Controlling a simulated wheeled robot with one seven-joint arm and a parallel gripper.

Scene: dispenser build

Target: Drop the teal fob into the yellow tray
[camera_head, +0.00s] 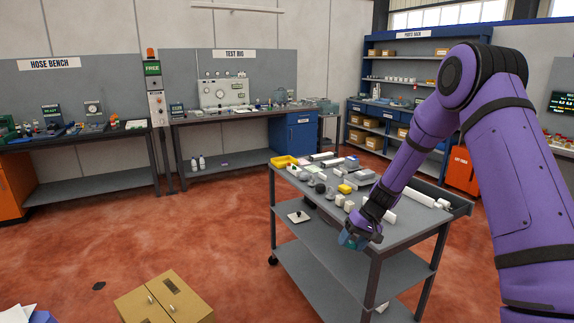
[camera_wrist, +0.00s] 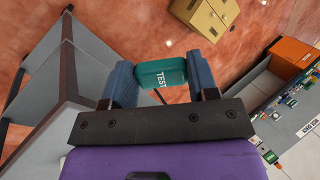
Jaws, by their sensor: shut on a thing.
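The teal fob (camera_wrist: 162,73), marked "TEST", is held between the two fingers of my gripper (camera_wrist: 163,80) in the wrist view. In the head view my gripper (camera_head: 355,238) is at the near left edge of the grey cart, pointing down, with a small teal patch showing between the fingers. The yellow tray (camera_head: 284,162) sits at the far left corner of the cart's top, well away from my gripper. Its inside is too small to make out.
The cart top (camera_head: 408,228) carries several white, grey and yellow parts between my gripper and the tray. The test rig bench (camera_head: 240,115) is behind the cart. Open floor lies left of the cart.

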